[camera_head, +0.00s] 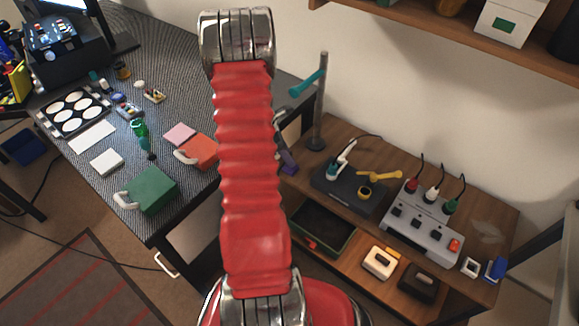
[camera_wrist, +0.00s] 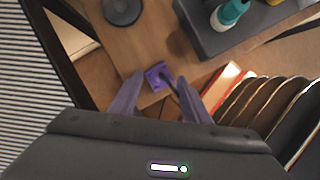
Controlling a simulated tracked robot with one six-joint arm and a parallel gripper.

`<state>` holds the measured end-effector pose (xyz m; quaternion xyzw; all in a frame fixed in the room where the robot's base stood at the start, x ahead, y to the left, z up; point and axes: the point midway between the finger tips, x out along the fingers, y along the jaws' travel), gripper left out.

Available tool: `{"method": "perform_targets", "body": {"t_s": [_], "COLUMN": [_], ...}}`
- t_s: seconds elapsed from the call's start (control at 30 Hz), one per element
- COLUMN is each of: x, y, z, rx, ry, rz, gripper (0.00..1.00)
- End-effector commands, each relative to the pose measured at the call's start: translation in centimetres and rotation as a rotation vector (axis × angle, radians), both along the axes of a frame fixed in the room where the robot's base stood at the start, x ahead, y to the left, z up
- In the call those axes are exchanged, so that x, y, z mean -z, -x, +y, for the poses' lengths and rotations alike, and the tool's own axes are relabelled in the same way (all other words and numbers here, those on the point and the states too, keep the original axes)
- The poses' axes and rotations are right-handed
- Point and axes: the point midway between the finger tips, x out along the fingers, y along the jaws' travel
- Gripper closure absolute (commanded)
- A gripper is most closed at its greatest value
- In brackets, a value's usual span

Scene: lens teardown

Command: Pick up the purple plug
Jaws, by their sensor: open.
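The purple plug (camera_wrist: 158,77) shows in the wrist view as a small purple block on the brown wooden bench top. A dark piece, perhaps its cord, runs from it toward the lower right. My gripper (camera_wrist: 160,80) has two purplish fingers, spread apart, with the plug between their tips in the picture. Whether the fingers are level with the plug or above it I cannot tell. In the head view my red arm hides much of the middle, and a purple finger of my gripper (camera_head: 288,162) shows just right of it. The plug cannot be made out there.
A stand with a round base (camera_head: 316,142) and upright pole is close to my gripper. A dark soldering station (camera_head: 350,195) and a grey box with colored plugs (camera_head: 424,236) stand to its right. A wooden shelf (camera_head: 450,40) hangs above. The striped workbench (camera_head: 200,95) lies left.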

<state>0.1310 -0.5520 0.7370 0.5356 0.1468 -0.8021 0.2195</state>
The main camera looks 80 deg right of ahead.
Motion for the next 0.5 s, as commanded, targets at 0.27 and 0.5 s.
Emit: {"method": "perform_targets", "body": {"t_s": [0.27,0.5], "x": [2.2,2.2], "y": [0.7,0.7], "z": [-0.4,-0.4], "rx": [0.000,-0.001], "ry": [0.000,0.000], "rz": [0.000,0.000], "gripper": [0.57,0.57]}}
